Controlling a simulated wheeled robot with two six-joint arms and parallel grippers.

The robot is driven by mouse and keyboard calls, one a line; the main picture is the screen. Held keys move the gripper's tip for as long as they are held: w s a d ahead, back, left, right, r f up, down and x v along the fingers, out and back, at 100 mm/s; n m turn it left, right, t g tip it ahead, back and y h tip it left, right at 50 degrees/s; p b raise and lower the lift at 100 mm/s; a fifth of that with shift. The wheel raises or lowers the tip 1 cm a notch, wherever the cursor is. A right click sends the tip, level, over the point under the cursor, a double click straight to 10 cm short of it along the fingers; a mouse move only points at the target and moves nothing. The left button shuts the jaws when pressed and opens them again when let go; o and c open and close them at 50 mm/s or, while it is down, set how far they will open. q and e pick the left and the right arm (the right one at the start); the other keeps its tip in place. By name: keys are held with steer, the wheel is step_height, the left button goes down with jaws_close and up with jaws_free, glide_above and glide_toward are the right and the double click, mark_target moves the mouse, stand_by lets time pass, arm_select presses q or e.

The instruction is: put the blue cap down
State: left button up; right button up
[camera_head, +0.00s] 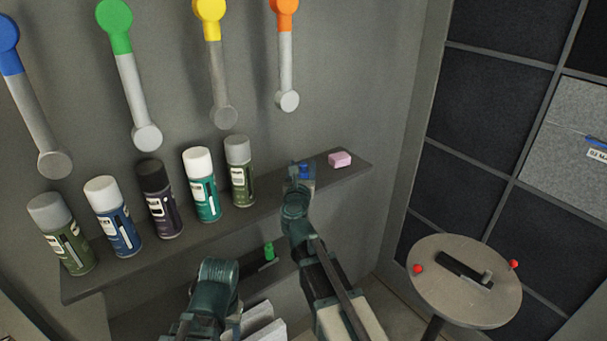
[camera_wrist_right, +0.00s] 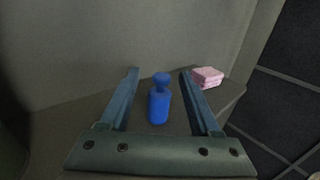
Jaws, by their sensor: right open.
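The blue cap (camera_wrist_right: 159,103) stands upright on the shelf in the right wrist view, between the spread fingers of my right gripper (camera_wrist_right: 160,95) and apart from both. In the head view the blue cap (camera_head: 306,171) shows just beyond my right gripper (camera_head: 299,175), near the right end of the shelf (camera_head: 348,176). My right gripper is open. My left arm comes up at the bottom of the head view; its gripper fingers cannot be made out there.
A pink sponge-like block (camera_head: 340,159) lies on the shelf right of the blue cap. Several spray cans (camera_head: 160,200) line the shelf to the left. A green cap (camera_head: 269,252) stands on the lower shelf. A round table (camera_head: 450,306) stands at the right.

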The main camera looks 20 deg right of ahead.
steer(key=x, duration=0.5)
jaws_close()
